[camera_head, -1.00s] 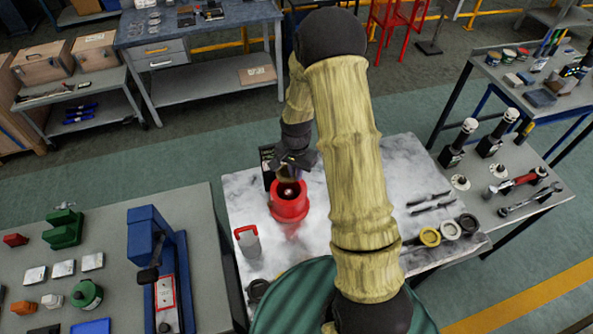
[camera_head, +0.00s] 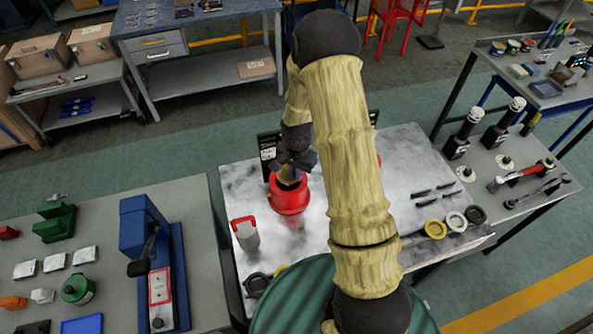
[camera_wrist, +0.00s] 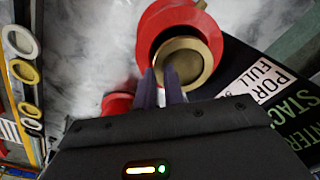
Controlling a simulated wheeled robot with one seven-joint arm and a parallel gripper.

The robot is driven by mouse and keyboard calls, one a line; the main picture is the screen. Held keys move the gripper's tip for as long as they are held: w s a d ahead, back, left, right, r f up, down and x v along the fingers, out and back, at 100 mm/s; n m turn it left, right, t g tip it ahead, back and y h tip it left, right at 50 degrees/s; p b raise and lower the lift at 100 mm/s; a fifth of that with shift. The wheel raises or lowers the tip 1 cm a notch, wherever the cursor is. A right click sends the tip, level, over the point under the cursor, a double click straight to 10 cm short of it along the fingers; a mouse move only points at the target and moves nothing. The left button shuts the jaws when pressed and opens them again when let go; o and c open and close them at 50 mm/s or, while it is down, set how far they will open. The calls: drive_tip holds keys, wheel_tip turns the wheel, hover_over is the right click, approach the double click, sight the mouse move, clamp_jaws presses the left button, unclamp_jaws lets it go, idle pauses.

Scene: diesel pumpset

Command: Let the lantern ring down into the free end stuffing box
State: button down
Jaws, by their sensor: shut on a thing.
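The free end stuffing box appears to be the red round housing (camera_head: 290,203) on the white, grey-smeared table. It also shows in the wrist view (camera_wrist: 152,22). My gripper (camera_head: 292,172) is right over it, pointing down. In the wrist view its two fingers (camera_wrist: 163,82) are shut on the brass lantern ring (camera_wrist: 207,62). The ring covers much of the red housing's opening and looks offset toward the lower right of it. I cannot tell whether its lower edge is inside the bore. In the head view my gripper hides most of the opening.
A black sign (camera_head: 268,153) stands close behind the housing. A grey canister with a red handle (camera_head: 245,234) stands at front left. Another red part (camera_wrist: 117,103) shows beside my fingers. Several rings (camera_head: 434,229) and dark tools lie at the table's right.

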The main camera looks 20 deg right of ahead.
drive_tip(key=shift+f, duration=0.5)
idle(0.3)
drive_tip(key=c, duration=1.4)
unclamp_jaws()
drive_tip(key=shift+r+b, duration=0.1)
drive_tip(key=shift+b, duration=0.2)
wheel_tip(320, 180, up, 17)
drive_tip(key=b, duration=0.3)
drive_tip(key=shift+r+b, duration=0.15)
drive_tip(key=shift+b, duration=0.2)
